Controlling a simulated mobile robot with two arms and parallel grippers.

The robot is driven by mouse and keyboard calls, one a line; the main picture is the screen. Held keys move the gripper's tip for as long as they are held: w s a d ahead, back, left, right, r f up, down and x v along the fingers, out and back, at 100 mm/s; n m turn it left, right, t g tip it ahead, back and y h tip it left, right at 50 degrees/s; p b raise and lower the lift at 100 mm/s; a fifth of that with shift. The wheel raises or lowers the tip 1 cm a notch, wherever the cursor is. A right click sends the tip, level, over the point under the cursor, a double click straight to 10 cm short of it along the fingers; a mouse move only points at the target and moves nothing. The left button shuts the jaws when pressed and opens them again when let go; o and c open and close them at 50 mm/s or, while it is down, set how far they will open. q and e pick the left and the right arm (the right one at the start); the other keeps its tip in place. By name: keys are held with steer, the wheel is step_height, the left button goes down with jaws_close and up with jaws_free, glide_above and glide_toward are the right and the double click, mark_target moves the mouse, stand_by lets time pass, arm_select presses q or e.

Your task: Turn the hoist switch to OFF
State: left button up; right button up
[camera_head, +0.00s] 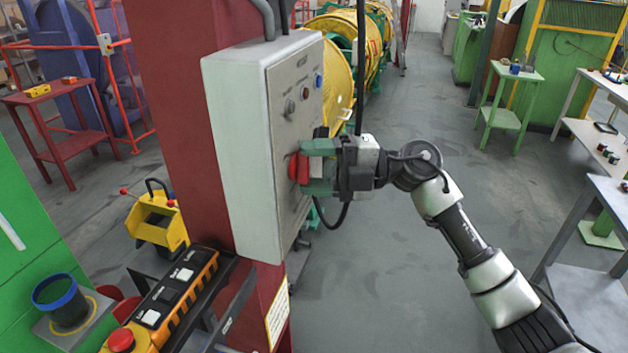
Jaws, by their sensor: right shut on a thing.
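A light grey control box (235,150) is mounted on a dark red column. Its panel faces right and is seen at a steep angle. A red switch handle (293,168) sticks out low on the panel; I take it as the hoist switch. My right gripper (305,167) comes in from the right and is shut on the red handle. The fingers hide part of the handle, and its position marks cannot be read. Above it the panel has a grey knob (290,108), a red button (305,93) and a blue button (318,80). My left gripper is not in view.
A yellow and black pendant with a red stop button (121,340) lies at the lower left. A yellow holder (160,222) is beside the column. A dark cable hangs near my right gripper. The grey floor (400,270) is clear below the arm; tables stand at right.

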steer(key=shift+s+n+t+h+b, duration=0.1)
steer(key=shift+n+t+h+b, duration=0.15)
steer(key=shift+n+h+b, duration=0.7)
steer(key=shift+w+n+t+h+b, duration=0.1)
steer(key=shift+n+t+h+b, duration=0.15)
steer(key=shift+n+b, duration=1.35)
steer(key=shift+s+n+t+h+b, duration=0.15)
steer(key=shift+n+h+b, duration=0.6)
steer(key=shift+n, duration=0.8)
steer(key=shift+t, duration=0.25)
steer(key=o, duration=0.9)
steer(key=shift+r, duration=0.15)
steer(key=b+v, duration=0.3)
steer(key=v, duration=0.7)
steer(key=shift+d, duration=0.4)
